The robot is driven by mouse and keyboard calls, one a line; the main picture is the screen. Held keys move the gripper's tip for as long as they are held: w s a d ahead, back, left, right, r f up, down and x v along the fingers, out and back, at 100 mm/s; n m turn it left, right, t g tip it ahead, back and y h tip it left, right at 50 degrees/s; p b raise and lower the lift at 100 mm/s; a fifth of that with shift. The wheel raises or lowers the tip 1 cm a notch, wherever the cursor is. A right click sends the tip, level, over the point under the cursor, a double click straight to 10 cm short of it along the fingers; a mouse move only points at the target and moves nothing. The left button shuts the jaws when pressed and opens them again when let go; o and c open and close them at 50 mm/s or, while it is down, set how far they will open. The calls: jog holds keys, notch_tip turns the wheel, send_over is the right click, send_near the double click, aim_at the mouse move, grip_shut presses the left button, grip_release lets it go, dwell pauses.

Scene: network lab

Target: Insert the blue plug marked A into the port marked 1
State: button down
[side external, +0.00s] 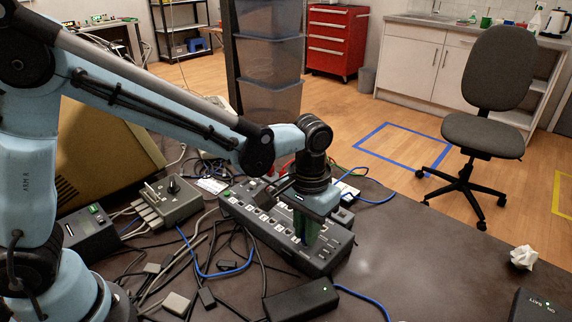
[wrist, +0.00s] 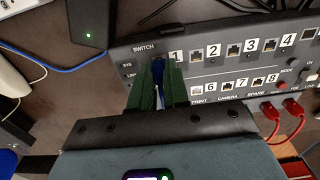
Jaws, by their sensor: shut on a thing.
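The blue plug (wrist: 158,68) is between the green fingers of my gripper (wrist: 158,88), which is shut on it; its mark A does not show. The plug's front end is at the port just left of the label 1 (wrist: 176,56) on the dark switch panel (wrist: 125,48). The plug and fingers cover that port, so I cannot tell how deep the plug sits. In the side view my gripper (side external: 304,230) points down at the switch box (side external: 262,232), its fingertips close to the box's top face.
Neighbouring ports with labels 2 (wrist: 213,50) and 6 (wrist: 211,88) lie right of my fingers. Red cables (wrist: 290,118) are plugged in at lower right. A black adapter (side external: 301,298), loose cables and a grey box (side external: 168,200) surround the switch. The table's right side is mostly clear.

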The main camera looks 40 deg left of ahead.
jog(key=shift+f, duration=0.2)
jog(key=c, duration=1)
grip_release()
jog(key=shift+c, duration=0.2)
notch_tip(320, 180, up, 12)
jog(key=s+a+f+t, duration=0.1)
jog(key=s+a+t, duration=0.2)
jog(key=a, duration=0.4)
jog(key=s+a+f+t, duration=0.2)
jog(key=s+a+t, duration=0.2)
jog(key=a, duration=0.4)
jog(key=shift+s+a+f, duration=0.15)
jog(key=shift+s+f, duration=0.1)
jog(key=shift+s, duration=0.4)
